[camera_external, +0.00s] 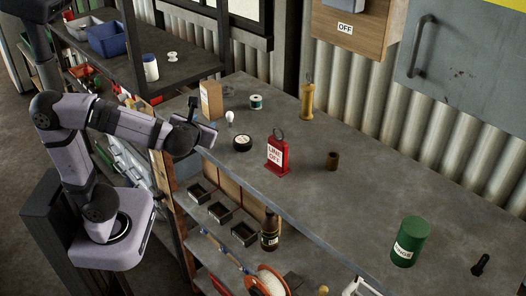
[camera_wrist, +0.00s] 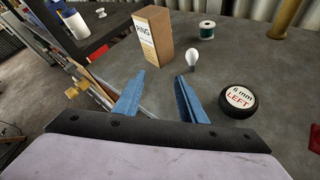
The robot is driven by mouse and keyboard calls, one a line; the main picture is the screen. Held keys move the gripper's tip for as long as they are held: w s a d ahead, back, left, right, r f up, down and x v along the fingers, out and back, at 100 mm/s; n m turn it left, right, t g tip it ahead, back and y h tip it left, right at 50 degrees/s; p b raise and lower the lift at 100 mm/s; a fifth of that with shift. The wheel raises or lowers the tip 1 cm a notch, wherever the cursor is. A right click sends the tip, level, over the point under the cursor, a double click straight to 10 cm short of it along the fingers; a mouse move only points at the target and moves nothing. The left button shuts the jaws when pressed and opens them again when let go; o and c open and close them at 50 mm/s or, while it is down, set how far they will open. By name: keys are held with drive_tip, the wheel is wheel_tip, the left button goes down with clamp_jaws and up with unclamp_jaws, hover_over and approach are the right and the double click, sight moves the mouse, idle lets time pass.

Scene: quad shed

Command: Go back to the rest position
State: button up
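My gripper (camera_wrist: 158,100) shows in the wrist view with its two blue fingers apart and nothing between them. In the external view my gripper (camera_external: 200,113) is held near the left end of the grey workbench (camera_external: 340,208), close to the bench edge. My arm reaches out from its base at the left and is bent. A cardboard box (camera_wrist: 153,36) stands beyond the fingers. A white bulb (camera_wrist: 192,60) is just past the right finger. A round black tape roll marked "6 mm LEFT" (camera_wrist: 238,100) lies to the right of the fingers, apart from them.
A dark shelf (camera_external: 150,62) with a blue bin (camera_external: 107,39) stands behind at left. The bench's middle is largely clear.

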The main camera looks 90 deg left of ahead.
drive_tip(key=s+f+n+g+h+p, duration=0.35)
drive_tip(key=s+g, duration=0.45)
drive_tip(key=s, duration=0.7)
drive_tip(key=w+d+f+n+t+h+b, duration=0.2)
drive_tip(key=w+d+f+n+t+h, duration=0.1)
drive_tip(key=d+f+n, duration=0.6)
drive_tip(key=w+d+f+n+t+h+b, duration=0.3)
drive_tip(key=w+d+f+n+h, duration=0.3)
drive_tip(key=d+f, duration=0.8)
drive_tip(key=w+d+n+t, duration=0.1)
drive_tip(key=w+n, duration=0.1)
drive_tip(key=n, duration=0.2)
drive_tip(key=shift+w+t+b, duration=0.2)
drive_tip(key=shift+t+b, duration=0.1)
